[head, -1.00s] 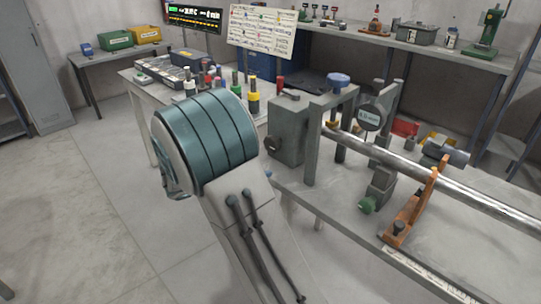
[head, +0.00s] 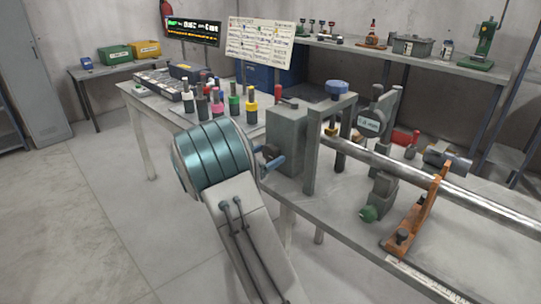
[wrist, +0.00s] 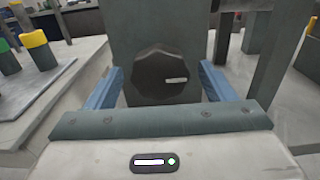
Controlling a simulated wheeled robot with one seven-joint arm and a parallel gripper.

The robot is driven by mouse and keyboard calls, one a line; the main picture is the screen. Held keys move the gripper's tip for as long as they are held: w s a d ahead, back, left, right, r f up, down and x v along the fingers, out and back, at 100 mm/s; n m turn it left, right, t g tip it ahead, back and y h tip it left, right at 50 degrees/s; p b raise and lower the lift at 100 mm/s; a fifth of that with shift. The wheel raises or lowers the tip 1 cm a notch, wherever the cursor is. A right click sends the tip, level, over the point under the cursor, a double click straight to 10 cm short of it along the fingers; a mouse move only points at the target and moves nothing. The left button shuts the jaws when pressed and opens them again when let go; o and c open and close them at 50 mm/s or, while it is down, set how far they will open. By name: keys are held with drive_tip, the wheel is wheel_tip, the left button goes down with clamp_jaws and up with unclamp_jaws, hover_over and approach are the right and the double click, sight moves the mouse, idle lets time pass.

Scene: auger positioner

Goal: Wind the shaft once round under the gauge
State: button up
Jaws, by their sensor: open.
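The long silver shaft (head: 420,173) lies across the bench and runs out of view at right. A round dial gauge (head: 371,122) stands on a post by it. A grey housing (head: 287,140) stands at the shaft's left end. On its near face is a dark lobed knob (wrist: 160,75) with one pale mark, seen in the wrist view. My gripper (head: 271,160) is open in front of this face. In the wrist view its blue fingers (wrist: 165,88) stand either side of the knob, with gaps visible between them and it.
An orange stand (head: 420,215) with a grey cylinder is beside the shaft. Several coloured-collar posts (head: 233,105) stand on the table at left. The floor at left is clear.

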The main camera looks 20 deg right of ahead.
drive_tip(key=shift+x, duration=0.9)
drive_tip(key=shift+c, duration=0.4)
drive_tip(key=c, duration=0.9)
